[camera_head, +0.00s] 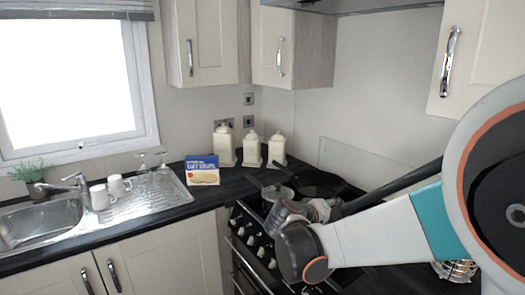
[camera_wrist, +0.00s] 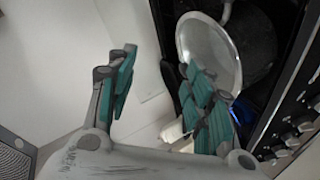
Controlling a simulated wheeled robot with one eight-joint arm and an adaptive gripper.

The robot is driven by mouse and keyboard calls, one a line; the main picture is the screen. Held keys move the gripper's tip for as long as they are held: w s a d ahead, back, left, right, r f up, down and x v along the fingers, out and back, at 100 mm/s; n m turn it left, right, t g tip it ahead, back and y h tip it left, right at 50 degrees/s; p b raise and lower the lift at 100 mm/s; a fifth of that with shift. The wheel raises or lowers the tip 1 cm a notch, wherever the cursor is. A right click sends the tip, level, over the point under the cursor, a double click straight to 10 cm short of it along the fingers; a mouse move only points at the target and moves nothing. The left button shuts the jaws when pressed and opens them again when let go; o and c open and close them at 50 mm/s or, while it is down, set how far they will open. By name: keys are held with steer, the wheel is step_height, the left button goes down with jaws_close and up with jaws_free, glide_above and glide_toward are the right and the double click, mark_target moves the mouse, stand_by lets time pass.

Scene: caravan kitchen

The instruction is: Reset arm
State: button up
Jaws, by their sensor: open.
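My arm reaches from the right across the hob (camera_head: 262,207) in the head view, and its wrist hangs over the front of the cooker. My gripper's fingers cannot be made out there. In the wrist view my gripper (camera_wrist: 160,95) is open, with its two green-padded fingers wide apart and nothing between them. A round silver lid or pan (camera_wrist: 209,48) lies behind the right finger, which overlaps its lower edge. I cannot tell whether they touch.
A silver-lidded pan (camera_head: 277,193) and a dark frying pan (camera_head: 318,184) are on the hob. Cream canisters (camera_head: 224,148) and a blue-and-yellow box (camera_head: 202,171) stand on the counter. White mugs (camera_head: 99,197) stand by the sink (camera_head: 40,224). Wall cupboards (camera_head: 206,42) hang above.

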steer(key=s+d+r+m+g+h+p, duration=0.1)
steer(key=s+d+r+m+g+p, duration=0.15)
steer(key=s+d+r, duration=0.45)
steer(key=s+a+f+y+b, duration=0.2)
steer(key=s+f+y+b, duration=0.3)
steer(key=s+f, duration=0.3)
steer(key=s+a+f+y+b, duration=0.3)
steer(key=s+f+y+b, duration=0.2)
steer(key=s, duration=0.9)
step_height(320, 180, down, 4)
steer(key=shift+s+a+b, duration=0.3)
steer(key=shift+b, duration=0.8)
